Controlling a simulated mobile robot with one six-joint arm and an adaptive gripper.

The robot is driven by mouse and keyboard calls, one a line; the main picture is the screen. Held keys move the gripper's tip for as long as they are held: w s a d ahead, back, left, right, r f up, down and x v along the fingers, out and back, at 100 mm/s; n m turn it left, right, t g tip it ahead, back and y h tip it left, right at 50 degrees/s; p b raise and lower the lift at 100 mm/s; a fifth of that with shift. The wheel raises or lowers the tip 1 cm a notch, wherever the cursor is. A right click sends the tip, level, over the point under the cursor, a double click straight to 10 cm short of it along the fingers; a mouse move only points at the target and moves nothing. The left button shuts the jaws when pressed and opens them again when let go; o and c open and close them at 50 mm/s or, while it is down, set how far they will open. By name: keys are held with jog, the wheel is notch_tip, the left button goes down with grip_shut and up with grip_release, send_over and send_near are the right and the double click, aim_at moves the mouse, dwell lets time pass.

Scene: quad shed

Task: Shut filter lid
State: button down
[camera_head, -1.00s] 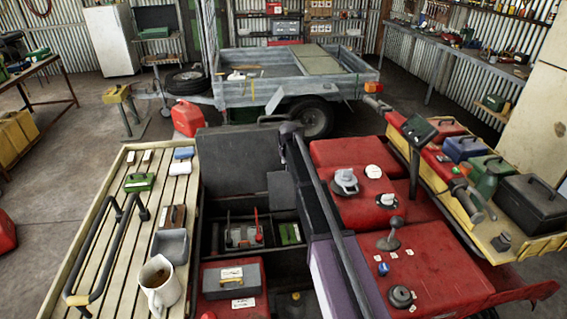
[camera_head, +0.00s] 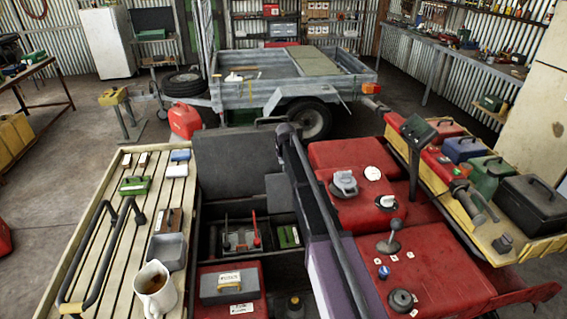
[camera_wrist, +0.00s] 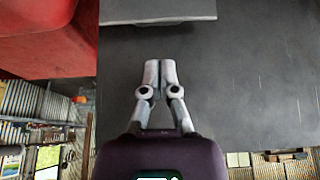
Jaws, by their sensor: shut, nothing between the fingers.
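My gripper (camera_wrist: 160,66) is shut and empty in the wrist view, its fingertips together in front of a broad dark grey panel (camera_wrist: 245,85). A lighter grey edge (camera_wrist: 158,10) lies above the fingertips; I cannot tell whether they touch anything. In the head view a large dark panel (camera_head: 222,165) stands raised behind the open black compartment, with a smaller dark grey panel (camera_head: 280,192) upright beside it, likely the filter lid. In the compartment sits a grey fitting with red-tipped parts (camera_head: 242,237). My arm crosses the head view and partly hides the compartment's right side.
A slatted rack (camera_head: 93,225) at left carries a mug (camera_head: 154,290), a grey tray (camera_head: 167,251) and small boxes. A grey-lidded box (camera_head: 230,287) stands in front. Red bodywork (camera_head: 430,265) with knobs lies right. A trailer (camera_head: 230,95) stands behind.

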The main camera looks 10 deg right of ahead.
jog(key=shift+b+x, duration=3.85)
jog(key=shift+x, duration=0.65)
jog(key=shift+s, duration=0.25)
